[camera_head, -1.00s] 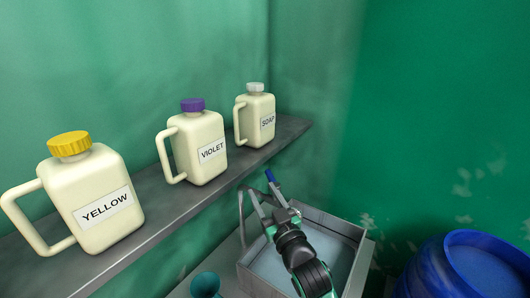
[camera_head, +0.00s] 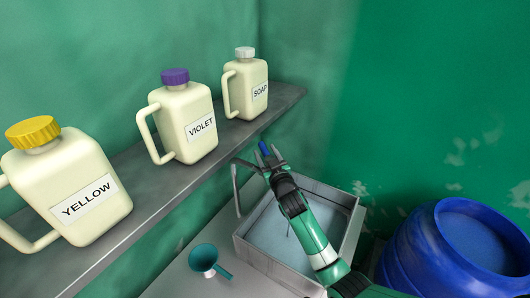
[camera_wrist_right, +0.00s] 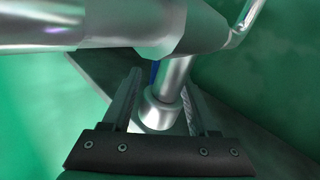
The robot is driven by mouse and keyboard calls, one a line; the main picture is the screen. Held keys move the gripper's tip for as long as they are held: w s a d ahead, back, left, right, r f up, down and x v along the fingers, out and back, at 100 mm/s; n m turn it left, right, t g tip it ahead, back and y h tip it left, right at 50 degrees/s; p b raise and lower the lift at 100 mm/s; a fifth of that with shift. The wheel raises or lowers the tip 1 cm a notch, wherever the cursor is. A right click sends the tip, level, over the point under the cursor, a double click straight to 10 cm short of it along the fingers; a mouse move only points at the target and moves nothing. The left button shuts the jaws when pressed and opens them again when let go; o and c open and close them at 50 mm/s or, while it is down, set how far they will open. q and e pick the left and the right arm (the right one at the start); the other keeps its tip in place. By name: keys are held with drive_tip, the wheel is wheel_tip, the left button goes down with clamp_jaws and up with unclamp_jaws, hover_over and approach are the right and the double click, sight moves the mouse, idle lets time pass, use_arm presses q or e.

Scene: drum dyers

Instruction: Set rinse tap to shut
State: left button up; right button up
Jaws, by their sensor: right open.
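The rinse tap is a grey metal pipe whose spout (camera_head: 236,188) bends down at the sink's left side. Its blue lever tip (camera_head: 263,148) shows just beyond my right gripper (camera_head: 269,164). In the right wrist view, the tap's metal post (camera_wrist_right: 173,82) stands between the two fingers of the gripper (camera_wrist_right: 162,108), which is open. A sliver of blue (camera_wrist_right: 154,72) shows behind the post. Whether either finger touches the tap, I cannot tell. Much of the tap is hidden behind my gripper in the head view. My left gripper is not in view.
A grey sink (camera_head: 347,200) holding bluish water lies under my right arm. A shelf (camera_head: 150,196) above left carries yellow (camera_head: 75,190), violet (camera_head: 190,125) and soap (camera_head: 247,88) jugs. A teal funnel (camera_head: 203,257) lies left of the sink; a blue drum (camera_head: 415,250) stands right.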

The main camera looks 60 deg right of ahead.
drive_tip(key=shift+w+d, duration=0.4)
clamp_jaws()
idle(1.2)
